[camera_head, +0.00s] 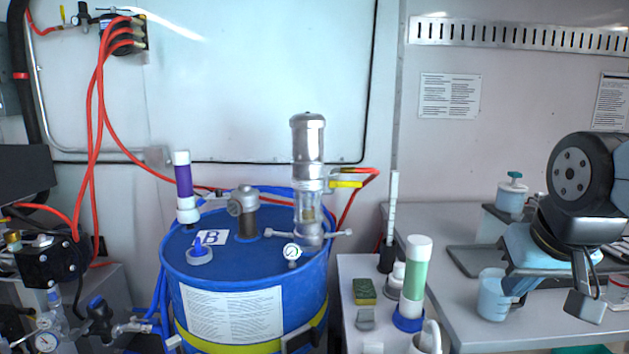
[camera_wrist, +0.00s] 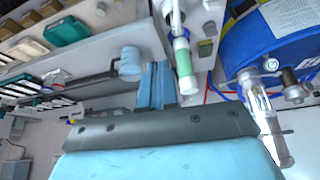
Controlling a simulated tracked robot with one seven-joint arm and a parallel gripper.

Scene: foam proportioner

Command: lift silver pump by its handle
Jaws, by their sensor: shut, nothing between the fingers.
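The silver pump (camera_head: 308,140) stands upright in the top of the blue drum (camera_head: 180,290), with a clear section, a gauge and side fittings near its base. A yellow-handled valve (camera_head: 345,184) is at its right side. In the wrist view the pump (camera_wrist: 262,115) shows at the right, appearing tilted, beside the drum (camera_wrist: 240,50). My gripper (camera_head: 514,289) is at the right over the grey bench, well apart from the pump. In the wrist view its light-blue fingers (camera_wrist: 158,82) are together with nothing between them.
A green-and-white tube (camera_head: 414,270) and a measuring cylinder (camera_head: 392,220) stand between my gripper and the drum. A light-blue beaker (camera_head: 493,297) is beside my gripper. Red hoses (camera_head: 98,120) hang at the left. The space above the bench is fairly open.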

